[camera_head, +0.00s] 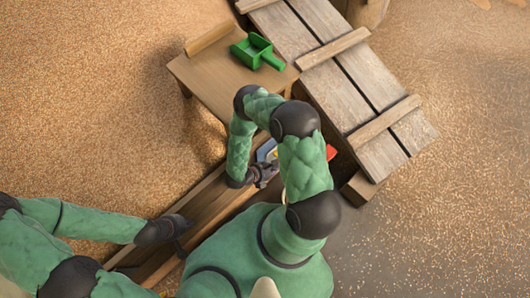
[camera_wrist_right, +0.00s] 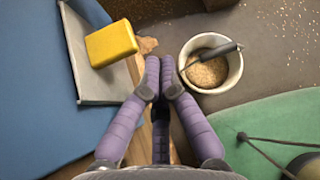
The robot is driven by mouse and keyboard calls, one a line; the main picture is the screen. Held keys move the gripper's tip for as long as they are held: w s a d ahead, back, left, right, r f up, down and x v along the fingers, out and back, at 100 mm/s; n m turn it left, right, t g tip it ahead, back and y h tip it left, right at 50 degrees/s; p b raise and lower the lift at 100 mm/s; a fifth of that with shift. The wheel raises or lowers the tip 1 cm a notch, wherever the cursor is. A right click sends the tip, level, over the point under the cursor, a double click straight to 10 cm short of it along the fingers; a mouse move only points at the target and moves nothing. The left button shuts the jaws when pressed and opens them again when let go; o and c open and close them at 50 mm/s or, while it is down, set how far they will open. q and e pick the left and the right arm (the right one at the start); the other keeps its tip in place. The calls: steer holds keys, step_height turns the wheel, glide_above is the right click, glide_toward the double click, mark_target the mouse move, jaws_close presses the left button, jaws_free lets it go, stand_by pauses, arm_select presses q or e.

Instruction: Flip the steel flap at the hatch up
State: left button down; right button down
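A grey metal plate (camera_wrist_right: 98,84), which looks like the steel flap, lies at the left of the right wrist view, bordered by blue surfaces. A yellow block (camera_wrist_right: 111,43) shows over its upper right part. My right gripper (camera_wrist_right: 160,68) has its purple fingers together, with nothing visible between them, just right of the plate. In the head view the right gripper (camera_head: 264,172) is over the wooden trough, beside a small blue and grey part (camera_head: 267,150), partly hidden by my arm. My left gripper (camera_head: 183,228) is over the trough's lower left; its fingers are too small to judge.
A white bucket (camera_wrist_right: 233,75) of grain with a dark-handled tool stands right of the right fingers. A wooden table (camera_head: 205,78) with a green scoop (camera_head: 257,52) is beyond the trough (camera_head: 205,203). A plank ramp (camera_head: 350,90) rises at right. Grain covers the floor.

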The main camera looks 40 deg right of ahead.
steer(key=v, duration=0.9)
stand_by(0.4)
steer(key=s+a+r+m+g+y+p, duration=0.3)
steer(key=s+a+r+m+g+y, duration=0.15)
steer(key=s+a+m+y, duration=0.7)
steer(key=w+a+r+m+t+y+p, duration=0.2)
steer(key=w+r+m+t, duration=0.3)
steer(key=w+m, duration=0.6)
steer(key=shift+a+r+t+y, duration=0.15)
steer(key=shift+a+t+y, duration=0.3)
steer(key=shift+t, duration=0.2)
